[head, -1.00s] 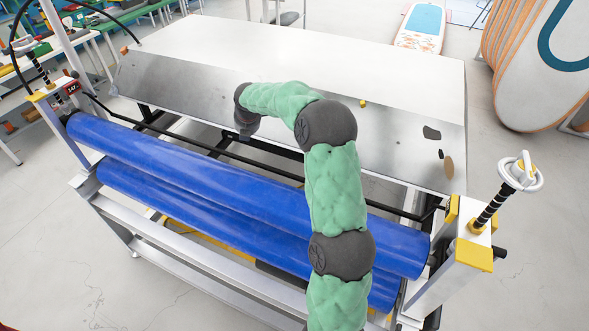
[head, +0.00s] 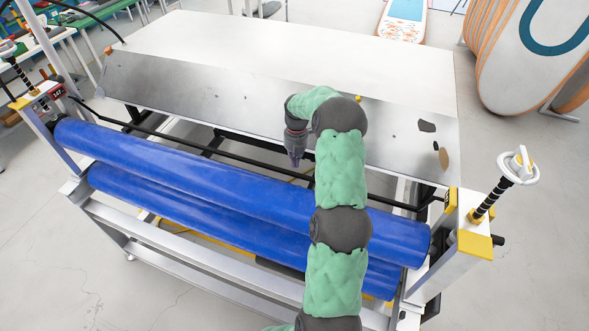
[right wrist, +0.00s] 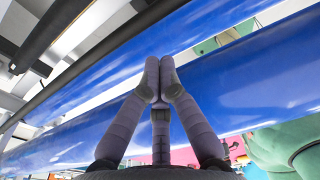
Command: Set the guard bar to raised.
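The guard bar (head: 250,163) is a thin black bar running along the back of the upper blue roller (head: 200,165), between the roller and the metal table. A dark bar, probably the same one, crosses the upper left of the right wrist view (right wrist: 55,33). My right gripper (head: 296,162) points down just behind the upper roller, close to the bar in the head view; whether it touches the bar I cannot tell. In the right wrist view its fingers (right wrist: 158,72) are together at the tips, with nothing seen between them. My left gripper is not in view.
A lower blue roller (head: 180,210) sits beneath the upper one. A handwheel (head: 518,166) stands on the right end post. The table (head: 270,60) behind is mostly bare. Boards (head: 530,60) stand at the upper right. Floor is clear in front.

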